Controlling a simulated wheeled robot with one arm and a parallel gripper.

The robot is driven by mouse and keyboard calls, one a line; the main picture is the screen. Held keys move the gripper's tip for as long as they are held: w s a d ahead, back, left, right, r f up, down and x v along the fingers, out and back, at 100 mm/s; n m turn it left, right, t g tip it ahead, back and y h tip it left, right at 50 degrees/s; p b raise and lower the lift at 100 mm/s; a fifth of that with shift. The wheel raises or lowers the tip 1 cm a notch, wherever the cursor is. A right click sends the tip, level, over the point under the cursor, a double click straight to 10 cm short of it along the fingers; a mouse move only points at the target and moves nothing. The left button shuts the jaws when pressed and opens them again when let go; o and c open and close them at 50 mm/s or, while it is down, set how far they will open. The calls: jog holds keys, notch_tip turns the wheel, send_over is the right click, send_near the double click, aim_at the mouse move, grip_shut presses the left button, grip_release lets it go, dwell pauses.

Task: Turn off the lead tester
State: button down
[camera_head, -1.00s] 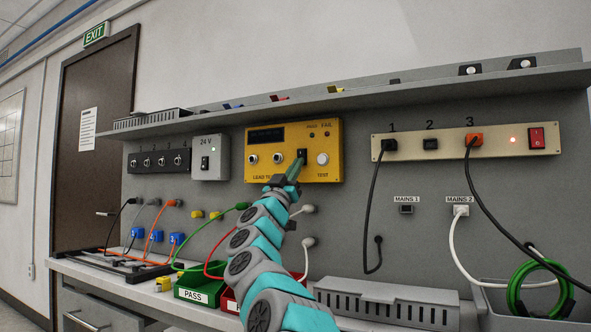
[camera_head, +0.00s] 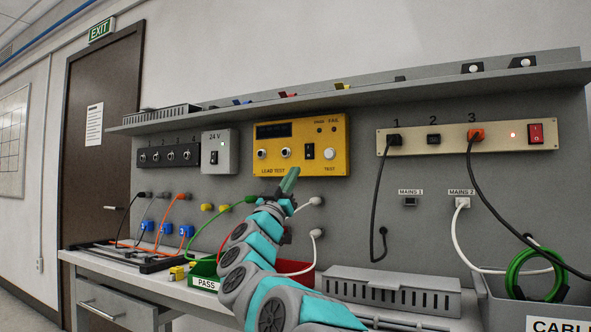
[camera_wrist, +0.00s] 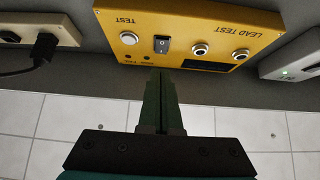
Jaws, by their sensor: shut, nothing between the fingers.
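The lead tester is a yellow box (camera_head: 275,170) on the grey back panel, with a dark display, two round sockets, a black rocker switch (camera_head: 310,151) and a white TEST button (camera_head: 329,153). The display shows no clear reading. In the wrist view the tester (camera_wrist: 181,15) appears upside down, with its rocker switch (camera_wrist: 162,44) near the middle. My gripper (camera_head: 291,173) is shut and empty, just below the tester's lower edge in the head view. Its closed fingers (camera_wrist: 160,75) point towards the tester in the wrist view and stand apart from the switch.
A 24 V box (camera_head: 219,156) is left of the tester. A mains strip (camera_head: 465,142) with plugs and a lit red switch (camera_head: 536,134) is on the right. Cables hang below. A green PASS bin (camera_head: 204,283) and a grey vented tray (camera_head: 390,287) stand on the bench.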

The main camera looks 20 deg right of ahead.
jog(key=shift+d+f+v, duration=0.15)
jog(key=shift+v, duration=1.1)
jog(key=shift+d+f+v, duration=0.1)
jog(key=shift+f+v, duration=0.1)
jog(key=shift+v, duration=1)
jog(key=shift+w, duration=0.2)
